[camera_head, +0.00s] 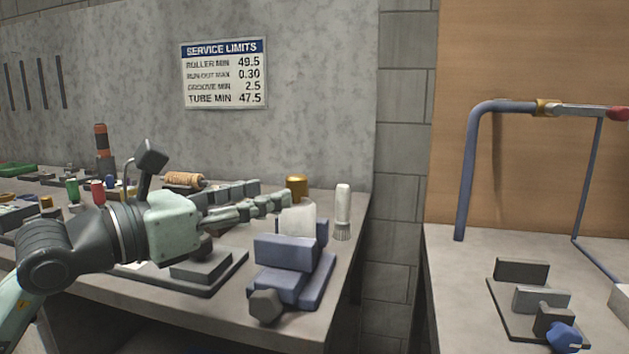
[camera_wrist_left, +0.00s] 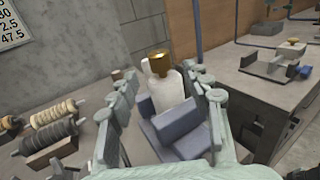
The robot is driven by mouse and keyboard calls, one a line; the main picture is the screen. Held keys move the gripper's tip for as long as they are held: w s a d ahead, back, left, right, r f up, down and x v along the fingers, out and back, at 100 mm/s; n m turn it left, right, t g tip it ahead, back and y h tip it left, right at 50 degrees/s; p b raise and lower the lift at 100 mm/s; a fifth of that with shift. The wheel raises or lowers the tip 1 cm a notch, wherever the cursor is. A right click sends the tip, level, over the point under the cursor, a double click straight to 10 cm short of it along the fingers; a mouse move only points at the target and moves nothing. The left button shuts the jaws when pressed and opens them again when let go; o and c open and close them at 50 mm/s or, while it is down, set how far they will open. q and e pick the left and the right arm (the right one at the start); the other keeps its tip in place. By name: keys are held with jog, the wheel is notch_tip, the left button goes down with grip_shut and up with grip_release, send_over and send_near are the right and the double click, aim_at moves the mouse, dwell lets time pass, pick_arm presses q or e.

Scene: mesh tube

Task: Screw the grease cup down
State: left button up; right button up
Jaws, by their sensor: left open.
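The grease cup shows as a brass cap (camera_head: 296,186) on top of a pale white body (camera_head: 297,218). In the left wrist view the brass cap (camera_wrist_left: 158,64) sits on the bottle-shaped white body (camera_wrist_left: 168,90). The body stands upright in a blue vise (camera_head: 287,252), and its lower part is hidden by the jaws. My left gripper (camera_head: 272,198) is open, its fingers pointing right at the white body. In the left wrist view the fingers (camera_wrist_left: 163,84) lie on either side of the body, with gaps visible. I cannot tell the cap's thread engagement. My right gripper is not in view.
A white brush (camera_head: 342,210) stands close behind the vise to the right. A dark fixture (camera_head: 203,268) lies left of the vise. Rollers (camera_head: 183,179) are at the back. A gap separates this bench from the right bench (camera_head: 460,290), which carries a blue bent pipe (camera_head: 467,170).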

aim_at(288, 188)
pick_arm(q)
jog(key=shift+w+d+r, duration=0.1)
jog(key=shift+w+d, duration=0.2)
jog(key=p+x, duration=0.1)
jog(key=x, duration=0.5)
jog(key=shift+s+p, duration=0.1)
jog(key=shift+p, duration=0.2)
jog(key=shift+w+d, duration=0.25)
jog(key=shift+w, duration=0.05)
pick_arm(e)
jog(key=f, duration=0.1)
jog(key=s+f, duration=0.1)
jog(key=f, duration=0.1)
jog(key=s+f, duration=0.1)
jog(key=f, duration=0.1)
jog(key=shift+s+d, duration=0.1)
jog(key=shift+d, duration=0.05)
pick_arm(q)
jog(key=shift+c, duration=0.5)
grip_shut()
